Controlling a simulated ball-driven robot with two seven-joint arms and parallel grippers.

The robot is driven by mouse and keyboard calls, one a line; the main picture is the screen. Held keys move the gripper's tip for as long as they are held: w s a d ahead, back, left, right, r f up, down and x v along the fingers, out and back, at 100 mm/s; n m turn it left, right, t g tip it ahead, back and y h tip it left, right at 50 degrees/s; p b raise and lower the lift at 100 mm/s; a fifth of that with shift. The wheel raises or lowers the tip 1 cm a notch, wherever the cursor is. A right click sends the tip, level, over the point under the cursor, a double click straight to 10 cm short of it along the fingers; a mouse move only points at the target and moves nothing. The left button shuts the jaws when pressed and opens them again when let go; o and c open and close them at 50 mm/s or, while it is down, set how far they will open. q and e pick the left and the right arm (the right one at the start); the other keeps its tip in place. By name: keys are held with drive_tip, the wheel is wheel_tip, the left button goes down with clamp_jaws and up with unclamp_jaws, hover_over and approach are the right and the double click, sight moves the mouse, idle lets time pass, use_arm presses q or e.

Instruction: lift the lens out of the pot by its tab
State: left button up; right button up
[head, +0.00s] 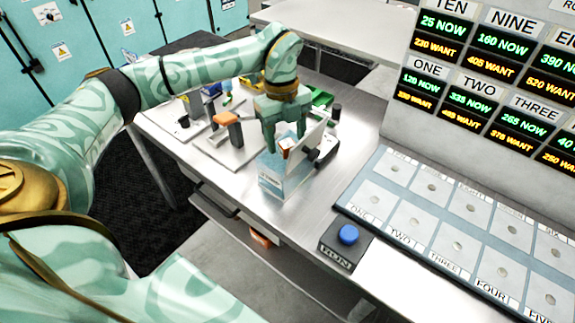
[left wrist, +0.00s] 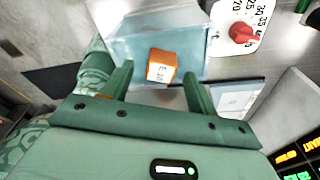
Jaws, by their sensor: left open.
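The pot (head: 284,184) is a clear, bluish box on the steel table, and it also shows in the left wrist view (left wrist: 135,45). An orange tab with a pale lettered face (left wrist: 161,66) stands up at the pot; a small part shows in the head view (head: 286,152). The lens itself I cannot make out. My left gripper (head: 285,146) is over the pot, pointing down. In the left wrist view its open fingers (left wrist: 158,74) lie on either side of the tab, with gaps visible. My right gripper is not in view.
A white dial plate with a red knob (left wrist: 241,33) stands close beside the pot. An orange-topped stand (head: 228,118) is to the left. A blue RUN button (head: 348,234) is at the front edge. A numbered tray (head: 395,190) and a display panel (head: 398,75) are at right.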

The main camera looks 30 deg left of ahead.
use_arm(q)
wheel_tip(320, 180, down, 3)
drive_tip(key=shift+d+r, duration=0.15)
clamp_jaws()
drive_tip(key=shift+r, duration=0.1)
